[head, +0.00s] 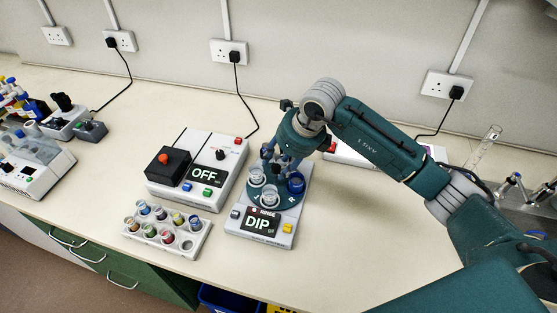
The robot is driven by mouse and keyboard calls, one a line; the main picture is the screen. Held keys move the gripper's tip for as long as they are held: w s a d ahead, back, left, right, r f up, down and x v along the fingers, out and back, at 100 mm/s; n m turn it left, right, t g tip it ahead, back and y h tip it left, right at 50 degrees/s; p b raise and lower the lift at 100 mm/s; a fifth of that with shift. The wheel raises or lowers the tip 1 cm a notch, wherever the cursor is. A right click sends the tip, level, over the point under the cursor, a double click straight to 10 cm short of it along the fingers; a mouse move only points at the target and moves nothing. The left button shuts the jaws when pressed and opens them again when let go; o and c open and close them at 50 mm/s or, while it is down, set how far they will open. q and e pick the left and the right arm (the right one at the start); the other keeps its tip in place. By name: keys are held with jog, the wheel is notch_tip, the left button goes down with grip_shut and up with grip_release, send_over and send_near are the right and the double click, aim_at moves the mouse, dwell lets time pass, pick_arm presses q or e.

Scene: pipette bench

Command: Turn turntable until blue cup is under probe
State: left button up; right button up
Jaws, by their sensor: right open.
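The round dark teal turntable (281,202) sits on a grey device whose display (258,223) reads "DIP". The blue cup (296,183) stands at the turntable's right side. Two pale cups, one at the back left (257,176) and one at the front (269,197), stand on it too. My right gripper (273,160) is open and reaches down over the back of the turntable, close behind the cups. I cannot tell whether it touches anything. The probe cannot be made out; my gripper and arm cover the back of the device. My left gripper is not in view.
A box (199,168) with an "OFF" display and a red button stands left of the turntable device. A white rack of small coloured vials (168,230) is in front of it. More equipment (35,160) stands far left.

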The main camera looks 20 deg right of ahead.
jog(key=shift+w+a+f, duration=0.15)
jog(key=shift+f, duration=0.5)
grip_shut()
